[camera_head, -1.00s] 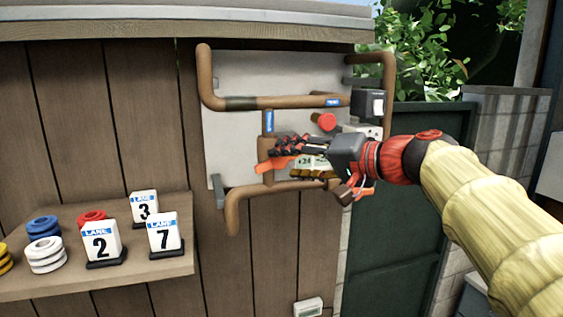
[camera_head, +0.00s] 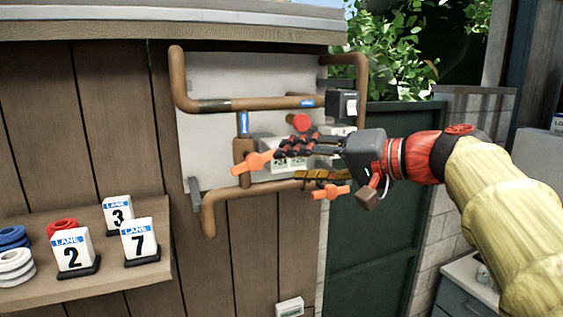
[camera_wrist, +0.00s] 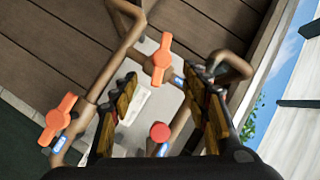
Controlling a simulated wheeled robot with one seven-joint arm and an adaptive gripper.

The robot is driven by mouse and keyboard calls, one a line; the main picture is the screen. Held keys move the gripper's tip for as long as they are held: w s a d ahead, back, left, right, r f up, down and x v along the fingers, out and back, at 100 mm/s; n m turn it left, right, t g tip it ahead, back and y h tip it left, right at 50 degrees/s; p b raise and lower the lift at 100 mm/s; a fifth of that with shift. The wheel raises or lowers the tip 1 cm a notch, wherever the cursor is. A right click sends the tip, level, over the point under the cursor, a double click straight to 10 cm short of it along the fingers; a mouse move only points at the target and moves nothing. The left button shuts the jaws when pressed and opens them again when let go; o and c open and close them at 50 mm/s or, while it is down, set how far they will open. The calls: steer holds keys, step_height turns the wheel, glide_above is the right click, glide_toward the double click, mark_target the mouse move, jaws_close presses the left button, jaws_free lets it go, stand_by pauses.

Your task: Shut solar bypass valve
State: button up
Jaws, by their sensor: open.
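An orange valve handle (camera_head: 252,161) sits on the brown pipework at the lower left of a grey panel. It lies tilted, its right end higher. A second orange handle (camera_head: 331,192) is lower right, below my gripper. Blue labels mark the pipes, but I cannot read which is the solar bypass. My gripper (camera_head: 288,163) is open and empty in front of the panel, its fingertips just right of the left handle. In the wrist view, one orange handle (camera_wrist: 161,58) lies ahead between the fingertips, apart from them; another (camera_wrist: 58,118) is outside at left.
A red knob (camera_head: 299,122) is above my fingers. A dark box (camera_head: 342,104) is at the panel's upper right. A wooden shelf (camera_head: 150,273) at lower left holds lane number signs and coloured rings. A green door (camera_head: 370,240) stands at right.

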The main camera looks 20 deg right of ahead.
mark_target(258, 162)
steer(key=w+a+y, duration=0.1)
steer(key=w, duration=0.2)
steer(key=w+a+f+g+y+p, duration=0.1)
steer(key=w+a, duration=0.1)
steer(key=w, duration=0.1)
steer(key=w+a+f+m+g+y, duration=0.1)
steer(key=w+a, duration=0.1)
steer(key=w, duration=0.1)
steer(key=shift+a+p, duration=0.15)
steer(key=shift+p, duration=0.25)
steer(key=shift+w+a, duration=0.1)
steer(key=shift+a, duration=0.15)
steer(key=shift+w+f, duration=0.2)
steer(key=shift+w, duration=0.2)
steer(key=shift+s, duration=0.1)
steer(key=shift+a, duration=0.1)
steer(key=shift+c, duration=0.4)
steer(key=c, duration=1)
